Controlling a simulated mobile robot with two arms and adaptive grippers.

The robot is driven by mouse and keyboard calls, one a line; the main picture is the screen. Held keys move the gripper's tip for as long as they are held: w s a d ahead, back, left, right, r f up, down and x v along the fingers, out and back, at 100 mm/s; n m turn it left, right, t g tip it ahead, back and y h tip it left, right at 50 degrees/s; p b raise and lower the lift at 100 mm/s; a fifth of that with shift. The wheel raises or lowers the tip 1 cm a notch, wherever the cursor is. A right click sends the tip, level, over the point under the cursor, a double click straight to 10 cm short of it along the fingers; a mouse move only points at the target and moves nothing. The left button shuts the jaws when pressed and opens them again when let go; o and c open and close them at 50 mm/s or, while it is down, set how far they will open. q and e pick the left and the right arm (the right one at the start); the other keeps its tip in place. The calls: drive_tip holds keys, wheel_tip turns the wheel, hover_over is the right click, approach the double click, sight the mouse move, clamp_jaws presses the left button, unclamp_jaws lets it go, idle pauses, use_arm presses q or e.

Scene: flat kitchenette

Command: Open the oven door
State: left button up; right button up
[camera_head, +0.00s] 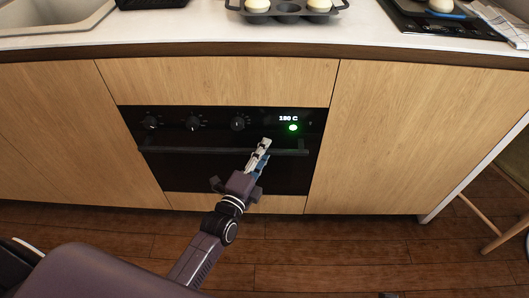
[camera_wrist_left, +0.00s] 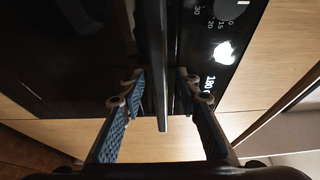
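The black oven (camera_head: 185,172) is built into the wooden cabinet front, and its door is closed. A dark horizontal handle bar (camera_head: 190,150) runs across the top of the door. It also shows in the left wrist view, running upright down the middle (camera_wrist_left: 153,50). My left gripper (camera_head: 264,147) is at the right part of the handle. In the left wrist view, its two fingers (camera_wrist_left: 160,78) are open, one on each side of the bar, with a gap visible on the right side.
Control knobs (camera_head: 194,124) and a lit display reading 180 C (camera_head: 288,118) sit above the handle. A muffin tray (camera_head: 288,10) and a black hob (camera_head: 440,22) are on the countertop (camera_head: 200,25). A wooden stool (camera_head: 505,205) stands at the right. The floor before the oven is clear.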

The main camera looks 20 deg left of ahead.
use_arm(q)
drive_tip(key=shift+w, duration=0.15)
drive_tip(key=shift+c, duration=0.2)
clamp_jaws()
drive_tip(key=shift+f, duration=0.2)
